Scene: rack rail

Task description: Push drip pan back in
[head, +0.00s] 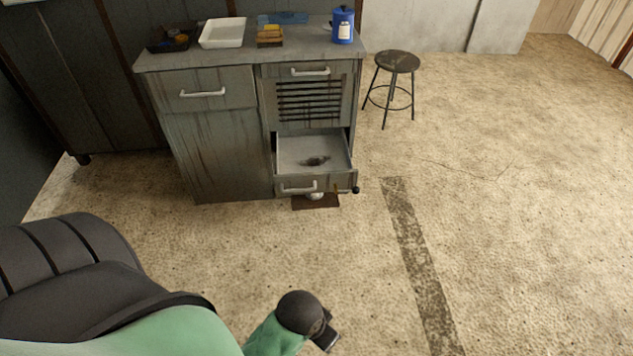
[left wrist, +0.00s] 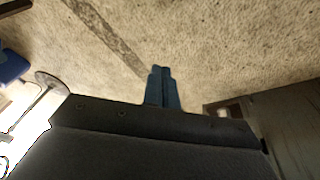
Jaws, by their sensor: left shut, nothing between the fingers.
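The drip pan (head: 297,146) is a grey open drawer at the bottom right of the worn grey cabinet (head: 222,150). It is pulled out, with a pale bar handle on its front and a small dark object lying inside. My left gripper (head: 328,339) is low at the bottom of the head view, well in front of the cabinet and apart from the pan. In the left wrist view its blue-grey fingers (left wrist: 162,87) are together with nothing between them. My right gripper is in neither view.
A brown mat (head: 327,203) with a pale item lies under the pan. A small dark knob (head: 355,190) shows at the pan's right front corner. A round stool (head: 398,62) stands right of the cabinet. Trays and a blue canister (head: 343,27) stand on top.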

